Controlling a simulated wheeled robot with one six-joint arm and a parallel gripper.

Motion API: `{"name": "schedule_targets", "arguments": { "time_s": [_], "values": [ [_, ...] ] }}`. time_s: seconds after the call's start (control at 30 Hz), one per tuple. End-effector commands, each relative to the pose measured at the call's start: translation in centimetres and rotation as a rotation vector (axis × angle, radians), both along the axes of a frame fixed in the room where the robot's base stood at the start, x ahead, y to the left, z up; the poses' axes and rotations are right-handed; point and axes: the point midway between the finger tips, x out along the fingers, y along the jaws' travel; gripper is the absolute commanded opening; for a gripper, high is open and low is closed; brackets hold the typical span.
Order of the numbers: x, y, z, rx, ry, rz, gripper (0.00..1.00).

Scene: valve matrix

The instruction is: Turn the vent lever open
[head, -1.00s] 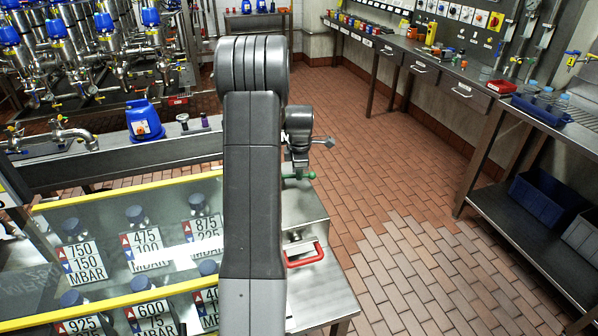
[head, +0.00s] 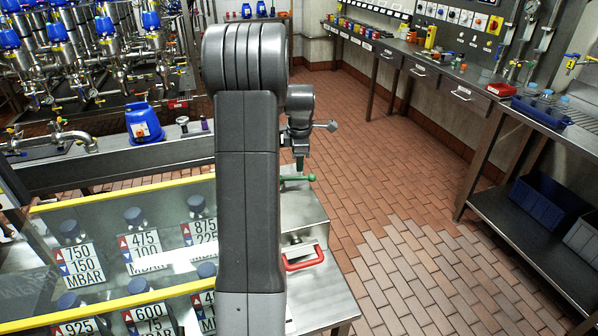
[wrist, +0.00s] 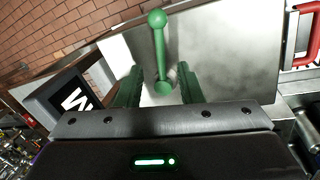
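The green vent lever (wrist: 159,48) has a ball at its far end and a round hub. It stands out over a bright metal plate in the wrist view. In the head view the green lever (head: 300,178) shows on top of the steel cabinet, partly hidden by my arm. My gripper (wrist: 159,72) is open, with one green finger to each side of the lever's hub end. I see gaps between the fingers and the lever, and nothing is held. I cannot tell how far the fingertips are above the plate.
A red handle (head: 305,258) is on the steel cabinet's (head: 325,290) front. A glass-covered case with yellow edges (head: 130,195) and pressure labels lies at left. A long workbench (head: 440,68) runs along the right; the tiled floor between is clear.

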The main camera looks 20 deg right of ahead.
Motion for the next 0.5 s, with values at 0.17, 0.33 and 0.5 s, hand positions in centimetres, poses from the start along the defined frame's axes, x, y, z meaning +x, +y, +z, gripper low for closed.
{"name": "schedule_targets", "arguments": {
  "time_s": [0.17, 0.33, 0.5],
  "values": [
    [-0.7, 0.1, 3.9, -0.001, -0.004, 0.0, 0.34],
    [-1.2, 0.2, 6.2, 0.0, -0.002, 0.0, 0.34],
    [-1.4, 0.3, 7.1, 0.0, -0.001, 0.0, 0.34]
  ]
}}
